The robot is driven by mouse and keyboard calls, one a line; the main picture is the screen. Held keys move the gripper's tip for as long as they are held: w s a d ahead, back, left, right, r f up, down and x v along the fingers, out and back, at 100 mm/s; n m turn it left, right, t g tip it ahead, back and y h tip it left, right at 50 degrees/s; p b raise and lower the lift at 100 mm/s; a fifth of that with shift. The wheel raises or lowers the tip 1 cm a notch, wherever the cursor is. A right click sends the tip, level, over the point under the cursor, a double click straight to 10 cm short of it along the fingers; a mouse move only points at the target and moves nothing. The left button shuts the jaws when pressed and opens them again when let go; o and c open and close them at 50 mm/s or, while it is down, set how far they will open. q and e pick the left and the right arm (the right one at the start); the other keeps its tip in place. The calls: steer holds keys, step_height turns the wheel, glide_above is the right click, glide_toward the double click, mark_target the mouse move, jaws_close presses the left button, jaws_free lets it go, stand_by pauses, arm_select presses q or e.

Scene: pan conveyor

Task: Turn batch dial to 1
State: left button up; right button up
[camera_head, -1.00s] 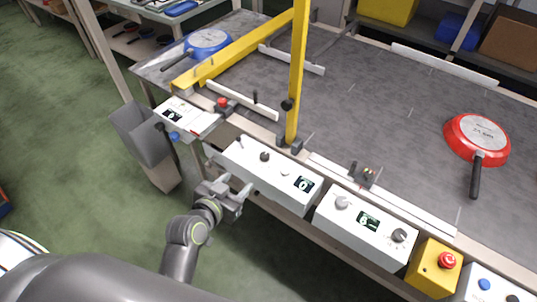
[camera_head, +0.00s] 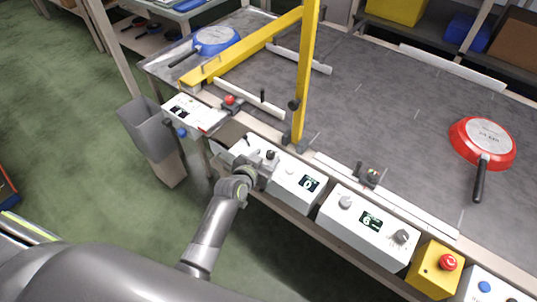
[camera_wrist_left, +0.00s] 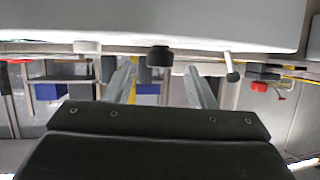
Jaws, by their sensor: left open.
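A white control box (camera_head: 285,190) at the table's front edge carries a black dial (camera_head: 271,155), a pale button and a small display (camera_head: 308,184) that seems to read 0. I cannot read which dial is labelled batch. My left gripper (camera_head: 262,156) is at this box, beside the black dial, and partly hides the box's left end. In the left wrist view the black dial (camera_wrist_left: 160,56) sits between the two open fingers of the gripper (camera_wrist_left: 160,78), with gaps on both sides. My right gripper is out of view.
In the left wrist view a lever (camera_wrist_left: 232,66) and a pale button (camera_wrist_left: 87,46) flank the dial. A yellow post (camera_head: 304,75) rises behind. A red pan (camera_head: 482,140) and a blue pan (camera_head: 214,40) lie on the table.

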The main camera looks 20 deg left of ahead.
mark_target(268, 154)
arm_select(q)
steer(key=shift+x, duration=1.25)
steer(key=shift+c, duration=0.4)
steer(key=c, duration=0.9)
steer(key=shift+a+f+m+h+b, duration=0.15)
steer(key=shift+m+h+b, duration=0.15)
steer(key=shift+b, duration=0.45)
steer(key=m+g+h+b, duration=0.1)
steer(key=m+h+b, duration=0.1)
steer(key=b, duration=0.2)
steer(key=m+g+h+b, duration=0.1)
steer(key=m+h+b, duration=0.1)
steer(key=b, duration=0.3)
steer(key=m+g+h+b, duration=0.1)
steer(key=m+h+b, duration=0.1)
steer(key=b, duration=0.3)
steer(key=shift+w+a+m+g+h, duration=0.25)
steer(key=shift+a+m+g+h, duration=0.05)
steer(key=shift+g+h, duration=0.1)
steer(key=shift+m+g+b, duration=0.4)
steer(key=shift+b, duration=0.35)
